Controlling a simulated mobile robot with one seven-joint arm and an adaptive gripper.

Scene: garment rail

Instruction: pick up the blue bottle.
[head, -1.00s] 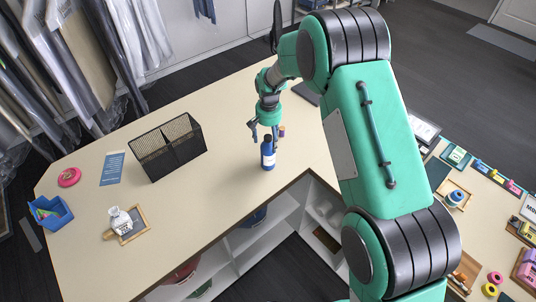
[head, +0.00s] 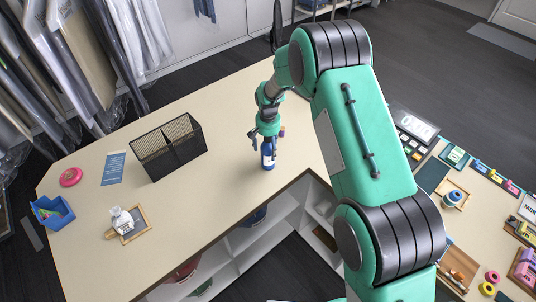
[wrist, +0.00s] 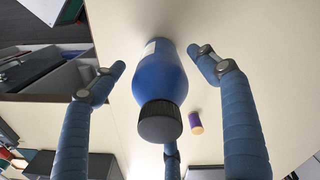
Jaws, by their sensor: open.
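The blue bottle (head: 267,158) stands upright on the beige counter near its inner front edge. In the wrist view the blue bottle (wrist: 159,78) has a dark ribbed cap and a pale label at its side, and it lies between the spread fingers. My gripper (head: 264,145) is open and reaches down around the bottle's upper part in the head view. In the wrist view my gripper (wrist: 160,65) shows a finger on each side with gaps to the bottle, and a third finger below, partly behind the cap. I cannot tell whether that one touches it.
A small purple and orange item (wrist: 196,122) stands close to the bottle. A black mesh organizer (head: 168,147) stands to the left on the counter (head: 215,195). Farther left are a white bottle on a wooden tray (head: 141,228) and a blue bin (head: 53,213).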

